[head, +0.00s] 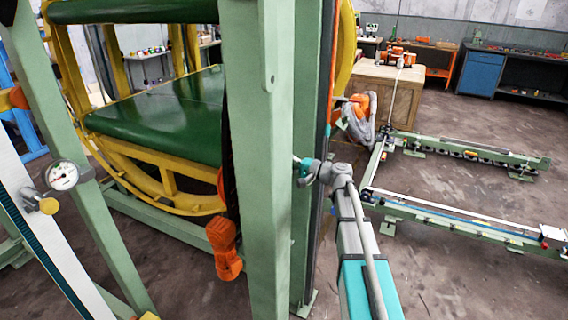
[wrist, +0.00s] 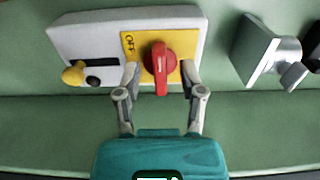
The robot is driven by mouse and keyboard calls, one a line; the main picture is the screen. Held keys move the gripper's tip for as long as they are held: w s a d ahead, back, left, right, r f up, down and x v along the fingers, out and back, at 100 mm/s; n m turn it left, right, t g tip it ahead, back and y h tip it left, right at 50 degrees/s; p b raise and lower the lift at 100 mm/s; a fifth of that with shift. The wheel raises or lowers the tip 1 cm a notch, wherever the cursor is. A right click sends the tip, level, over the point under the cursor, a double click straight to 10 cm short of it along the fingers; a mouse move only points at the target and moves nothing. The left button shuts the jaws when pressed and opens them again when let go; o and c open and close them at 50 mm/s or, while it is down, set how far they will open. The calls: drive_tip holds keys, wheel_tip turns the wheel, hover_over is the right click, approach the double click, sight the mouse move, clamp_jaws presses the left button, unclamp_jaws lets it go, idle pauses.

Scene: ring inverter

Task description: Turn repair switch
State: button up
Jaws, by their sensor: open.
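The repair switch (wrist: 160,64) is a red rotary knob on a yellow plate marked OFF, seen in the wrist view. The plate sits on a light grey box (wrist: 85,36) fixed to a green surface. My gripper (wrist: 161,78) is open, with one finger on each side of the red knob. I cannot tell whether the fingers touch it. In the head view my arm reaches to the green post, and the post hides the fingers and the switch.
A yellow knob (wrist: 73,74) sits on the left of the box, and a metal bracket (wrist: 268,52) stands to its right. In the head view the green post (head: 262,200) stands close to my arm. A yellow ring frame (head: 165,190) is behind it. Floor at the lower right is clear.

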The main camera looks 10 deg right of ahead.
drive_tip(key=v, duration=1.1)
idle(0.5)
